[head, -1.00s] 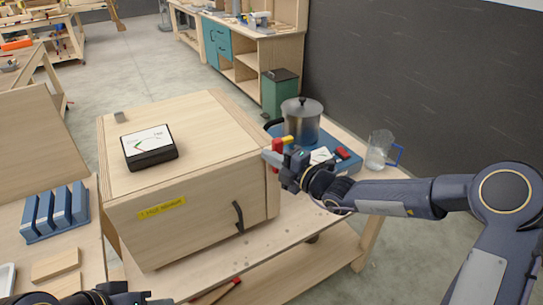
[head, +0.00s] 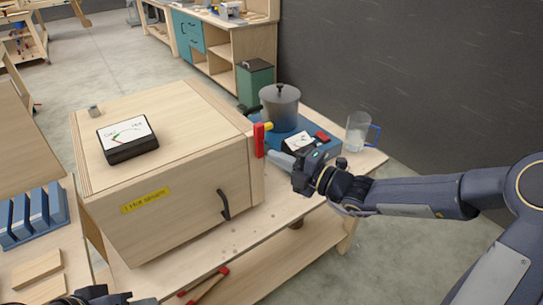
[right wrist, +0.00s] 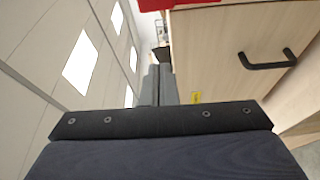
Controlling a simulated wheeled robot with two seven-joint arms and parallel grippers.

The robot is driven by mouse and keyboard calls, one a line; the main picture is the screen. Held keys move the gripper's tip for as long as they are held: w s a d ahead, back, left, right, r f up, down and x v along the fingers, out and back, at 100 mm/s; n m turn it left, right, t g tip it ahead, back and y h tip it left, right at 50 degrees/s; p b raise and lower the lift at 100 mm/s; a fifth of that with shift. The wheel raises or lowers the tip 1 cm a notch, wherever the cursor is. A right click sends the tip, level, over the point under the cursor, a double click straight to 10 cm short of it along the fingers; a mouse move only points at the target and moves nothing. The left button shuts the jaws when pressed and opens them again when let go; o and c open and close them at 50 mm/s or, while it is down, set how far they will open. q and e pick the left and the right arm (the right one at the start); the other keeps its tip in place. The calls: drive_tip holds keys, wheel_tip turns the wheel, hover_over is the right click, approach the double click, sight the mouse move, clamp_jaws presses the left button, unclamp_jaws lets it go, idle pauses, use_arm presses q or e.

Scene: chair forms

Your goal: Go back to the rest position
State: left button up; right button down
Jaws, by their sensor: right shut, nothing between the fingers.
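My right gripper (head: 279,160) is shut and empty. It is in front of the blue appliance base and just right of the red handle (head: 259,140) on the wooden box's side. In the right wrist view the shut fingers (right wrist: 157,85) point past the box front, with its black handle (right wrist: 267,61) to the right and a red part (right wrist: 185,5) at the top. My left gripper (head: 85,297) shows only partly at the bottom left edge; its fingers cannot be made out.
A steel pot (head: 280,108) stands on the blue base (head: 318,152). A glass jug (head: 356,131) stands right of it. A blue rack (head: 32,218) is at left.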

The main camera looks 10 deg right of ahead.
idle(0.3)
drive_tip(key=s+r+n+g+h, duration=0.15)
drive_tip(key=s+n+g, duration=0.45)
drive_tip(key=s+n, duration=1.45)
drive_tip(key=s+d+f+n+h, duration=0.3)
drive_tip(key=d+n, duration=0.3)
drive_tip(key=n, duration=0.5)
drive_tip(key=s+d+f+n+h, duration=0.3)
drive_tip(key=s+d+n+h, duration=0.2)
drive_tip(key=n, duration=0.6)
drive_tip(key=shift+s+d+f+h, duration=0.4)
drive_tip(key=shift+s+d, duration=0.3)
drive_tip(key=shift+d, duration=0.3)
drive_tip(key=shift+n, duration=0.25)
